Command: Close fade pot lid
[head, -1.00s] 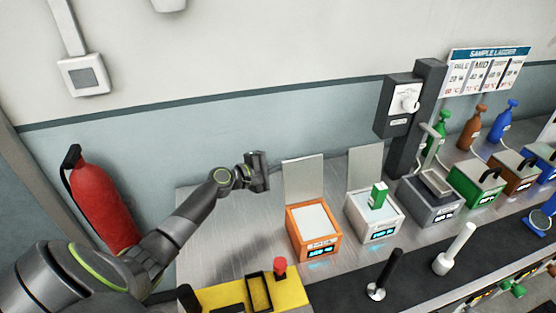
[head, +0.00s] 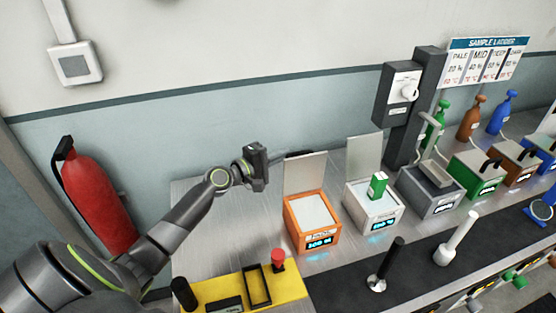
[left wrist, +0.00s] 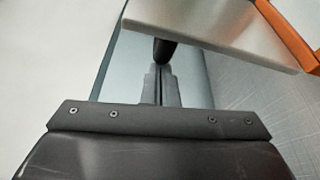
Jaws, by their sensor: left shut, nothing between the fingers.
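An orange pot (head: 311,238) stands at the left of the row of pots, its flat grey lid (head: 305,175) upright at the back. I take it for the fade pot, but I cannot read its label. My left gripper (head: 258,166) is just left of the lid, level with its upper part. In the left wrist view the shut fingers (left wrist: 160,86) point at a black handle (left wrist: 164,50) on the lid's back. The lid (left wrist: 215,25) spans the top there. I cannot tell whether the fingertips touch the handle. My right gripper is not in view.
A white pot (head: 384,224) with an upright lid (head: 364,162) and a green block (head: 377,185) stands to the right. Grey, green and brown boxes continue the row. A yellow panel (head: 292,289) with a red button (head: 278,257) lies in front. A fire extinguisher (head: 92,195) hangs left.

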